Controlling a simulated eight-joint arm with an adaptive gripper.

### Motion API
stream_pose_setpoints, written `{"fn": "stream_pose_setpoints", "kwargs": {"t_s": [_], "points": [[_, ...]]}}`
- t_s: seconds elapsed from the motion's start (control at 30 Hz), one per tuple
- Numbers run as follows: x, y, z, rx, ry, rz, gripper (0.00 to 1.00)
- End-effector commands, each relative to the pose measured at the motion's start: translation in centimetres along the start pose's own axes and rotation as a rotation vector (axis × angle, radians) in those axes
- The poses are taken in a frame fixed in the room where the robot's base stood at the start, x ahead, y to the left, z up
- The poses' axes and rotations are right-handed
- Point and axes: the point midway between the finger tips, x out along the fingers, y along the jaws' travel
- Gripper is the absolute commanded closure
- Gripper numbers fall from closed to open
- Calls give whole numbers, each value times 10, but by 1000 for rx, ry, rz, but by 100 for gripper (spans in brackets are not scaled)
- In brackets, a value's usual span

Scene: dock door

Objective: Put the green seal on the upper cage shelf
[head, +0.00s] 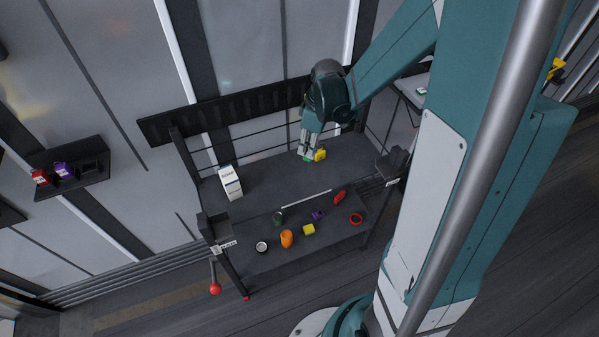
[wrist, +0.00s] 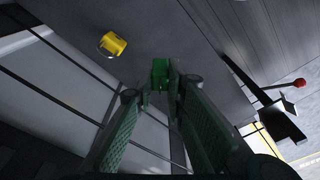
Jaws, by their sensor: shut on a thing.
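My gripper (head: 306,152) is over the right part of the upper cage shelf (head: 265,173), pointing down. It is shut on the green seal (wrist: 160,73), a small green block between the fingertips in the wrist view. A yellow piece (wrist: 113,43) lies on the shelf beside the gripper, apart from the seal.
A white soap box (head: 230,183) stands at the shelf's left. The lower front shelf holds several small things, among them an orange piece (head: 287,238), a yellow block (head: 309,229) and a red ring (head: 355,219). Dark rails run behind the upper shelf. Its middle is clear.

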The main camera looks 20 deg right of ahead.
Motion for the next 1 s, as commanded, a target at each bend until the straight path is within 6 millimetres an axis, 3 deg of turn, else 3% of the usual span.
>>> {"fn": "stream_pose_setpoints", "kwargs": {"t_s": [0.5, 1.0], "points": [[52, 0, 8, 0, 0, 0, 94], [58, 0, 8, 0, 0, 0, 94]]}}
